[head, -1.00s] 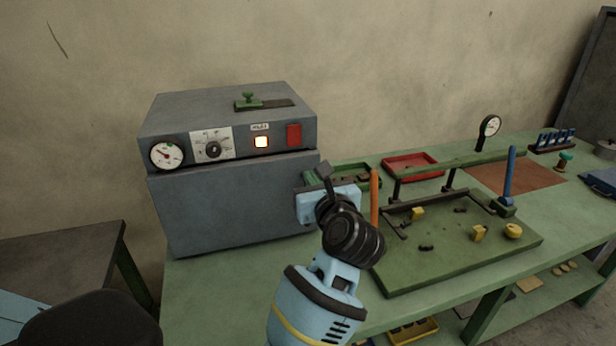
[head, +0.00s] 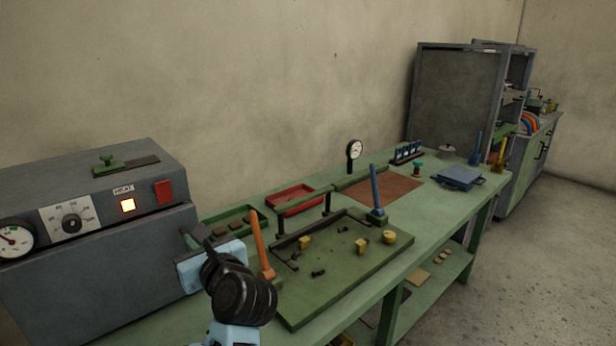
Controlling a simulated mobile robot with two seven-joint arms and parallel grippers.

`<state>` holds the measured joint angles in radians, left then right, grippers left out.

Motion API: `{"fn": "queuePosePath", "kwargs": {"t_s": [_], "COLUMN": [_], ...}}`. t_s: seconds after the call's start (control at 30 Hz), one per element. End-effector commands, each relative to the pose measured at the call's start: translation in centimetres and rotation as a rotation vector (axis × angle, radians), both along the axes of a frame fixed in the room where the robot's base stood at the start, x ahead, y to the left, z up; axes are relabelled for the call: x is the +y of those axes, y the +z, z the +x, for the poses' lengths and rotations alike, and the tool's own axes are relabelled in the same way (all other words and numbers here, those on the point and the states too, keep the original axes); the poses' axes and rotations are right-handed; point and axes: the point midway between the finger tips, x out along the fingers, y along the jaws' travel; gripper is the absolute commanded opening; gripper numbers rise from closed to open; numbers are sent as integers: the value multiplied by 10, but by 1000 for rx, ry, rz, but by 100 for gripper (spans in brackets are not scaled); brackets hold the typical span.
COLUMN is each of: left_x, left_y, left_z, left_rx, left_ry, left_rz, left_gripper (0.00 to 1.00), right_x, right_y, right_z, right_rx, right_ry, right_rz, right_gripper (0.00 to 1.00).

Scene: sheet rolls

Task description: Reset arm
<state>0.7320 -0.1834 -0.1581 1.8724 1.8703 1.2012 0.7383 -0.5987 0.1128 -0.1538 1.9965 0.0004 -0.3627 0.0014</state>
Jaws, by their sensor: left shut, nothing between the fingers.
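My left gripper (head: 192,250) is low in the head view, beside the right side of the grey heater box (head: 130,230). Its light-blue body and black wrist joint show, while its fingers are small and partly hidden. It is shut with nothing held. I cannot tell whether it touches the box. My right gripper is not in view.
An orange lever (head: 261,248) stands close right of my left wrist, on the green jig plate (head: 345,280). A blue lever (head: 376,190), a red tray (head: 296,200) and a dial gauge (head: 354,153) stand farther along the green bench. Open floor lies at right.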

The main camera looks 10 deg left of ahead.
Motion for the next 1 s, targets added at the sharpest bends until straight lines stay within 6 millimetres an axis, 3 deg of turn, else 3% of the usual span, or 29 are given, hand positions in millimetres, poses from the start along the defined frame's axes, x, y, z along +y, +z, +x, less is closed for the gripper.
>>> {"fn": "queuePosePath", "kwargs": {"t_s": [0.13,0.27,0.47,0.57,0.77,1.0], "left_x": [8,7,-24,-48,-94,-114], "left_y": [-10,-23,-59,-91,-182,-294], "left_z": [-15,-37,-71,-90,-148,-254], "left_rx": [61,182,425,557,812,1019], "left_ry": [10,-2,-106,-198,-462,-868], "left_rz": [192,532,1122,1418,2004,2600], "left_gripper": [0,0,0,0,0,0], "right_x": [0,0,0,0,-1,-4], "right_y": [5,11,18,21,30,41], "right_z": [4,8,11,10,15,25], "right_rx": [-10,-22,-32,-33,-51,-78], "right_ry": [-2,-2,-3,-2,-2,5], "right_rz": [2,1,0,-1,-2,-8], "right_gripper": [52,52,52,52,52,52]}}
